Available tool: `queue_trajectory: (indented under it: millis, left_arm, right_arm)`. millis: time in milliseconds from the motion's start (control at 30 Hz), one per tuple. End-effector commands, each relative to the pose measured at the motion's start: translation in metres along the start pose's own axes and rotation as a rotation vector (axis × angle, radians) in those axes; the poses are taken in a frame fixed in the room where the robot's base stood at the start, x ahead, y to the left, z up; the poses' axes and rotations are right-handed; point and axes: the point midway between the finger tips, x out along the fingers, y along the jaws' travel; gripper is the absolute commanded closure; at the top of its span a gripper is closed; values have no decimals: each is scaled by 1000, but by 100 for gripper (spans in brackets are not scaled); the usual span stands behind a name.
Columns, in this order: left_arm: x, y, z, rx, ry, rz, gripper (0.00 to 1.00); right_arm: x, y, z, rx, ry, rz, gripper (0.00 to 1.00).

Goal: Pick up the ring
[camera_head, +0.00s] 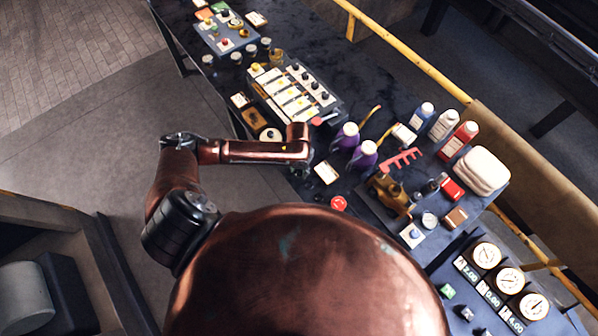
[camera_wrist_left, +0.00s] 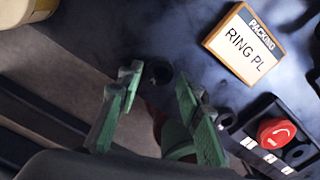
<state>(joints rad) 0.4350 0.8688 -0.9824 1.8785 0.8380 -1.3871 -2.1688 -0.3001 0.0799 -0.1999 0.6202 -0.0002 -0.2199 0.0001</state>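A small dark ring (camera_wrist_left: 158,68) lies on the dark bench top, seen in the left wrist view between and just beyond my fingertips. My left gripper (camera_wrist_left: 157,80) is open, with one green finger on each side of the ring in the picture. I see no contact, and the height above the bench is hard to tell. In the head view my left gripper (camera_head: 303,169) is over the near edge of the bench, mostly hidden by my arm; the ring cannot be made out there. My right gripper is not in view.
A "PACKING RING PL" sign (camera_wrist_left: 243,44) and a panel with a red button (camera_wrist_left: 277,132) stand to the right of the ring.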

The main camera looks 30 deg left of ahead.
Motion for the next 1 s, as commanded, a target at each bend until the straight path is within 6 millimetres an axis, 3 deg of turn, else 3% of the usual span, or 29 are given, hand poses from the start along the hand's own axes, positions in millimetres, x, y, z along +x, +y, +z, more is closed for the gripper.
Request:
queue_trajectory:
  millis: [100,333,700,1000]
  left_arm:
    - [10,1,-1,-1,1,1,67]
    - [11,1,-1,-2,-1,1,67]
    - [11,1,-1,-2,0,1,90]
    - [8,2,-1,-2,-1,1,91]
  right_arm:
    - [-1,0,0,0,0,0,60]
    - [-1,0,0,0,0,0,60]
    - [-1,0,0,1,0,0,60]
    - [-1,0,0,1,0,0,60]
